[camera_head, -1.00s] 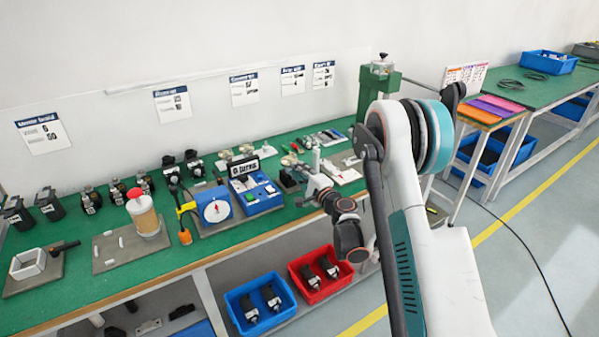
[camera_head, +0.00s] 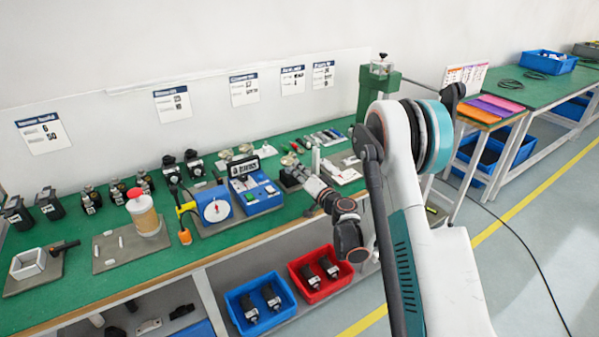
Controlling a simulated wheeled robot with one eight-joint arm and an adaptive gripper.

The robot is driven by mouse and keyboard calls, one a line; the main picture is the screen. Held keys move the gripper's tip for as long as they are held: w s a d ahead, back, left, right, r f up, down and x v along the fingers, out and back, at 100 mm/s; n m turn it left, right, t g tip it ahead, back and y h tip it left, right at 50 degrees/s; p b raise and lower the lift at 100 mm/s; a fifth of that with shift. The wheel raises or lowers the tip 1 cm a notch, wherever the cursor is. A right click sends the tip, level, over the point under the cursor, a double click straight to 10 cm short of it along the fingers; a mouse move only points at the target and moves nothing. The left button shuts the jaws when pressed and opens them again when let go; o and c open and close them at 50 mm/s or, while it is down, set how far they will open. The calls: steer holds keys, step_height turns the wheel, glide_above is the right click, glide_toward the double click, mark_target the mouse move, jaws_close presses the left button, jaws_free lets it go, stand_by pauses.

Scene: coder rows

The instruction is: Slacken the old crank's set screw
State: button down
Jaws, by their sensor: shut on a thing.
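My gripper (camera_head: 297,174) is small in the head view, over the green bench just right of the blue test unit. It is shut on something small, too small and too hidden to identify. The old crank and its set screw cannot be made out here; parts by the gripper are tiny and partly covered by it and my wrist. A thin upright grey post (camera_head: 316,158) stands just right of the gripper.
The blue unit with a dark sign (camera_head: 262,196) and a dial gauge box (camera_head: 214,209) stand left of the gripper. A white plate (camera_head: 345,176) lies to its right. Blue (camera_head: 230,298) and red (camera_head: 292,268) bins with dark parts sit below the bench.

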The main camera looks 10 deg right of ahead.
steer(key=shift+a+n, duration=0.1)
steer(key=shift+n, duration=0.6)
steer(key=c, duration=1.5)
jaws_free()
steer(key=shift+w+f, duration=0.1)
steer(key=shift+r, duration=0.2)
step_height(320, 180, up, 10)
steer(key=shift+f, duration=0.15)
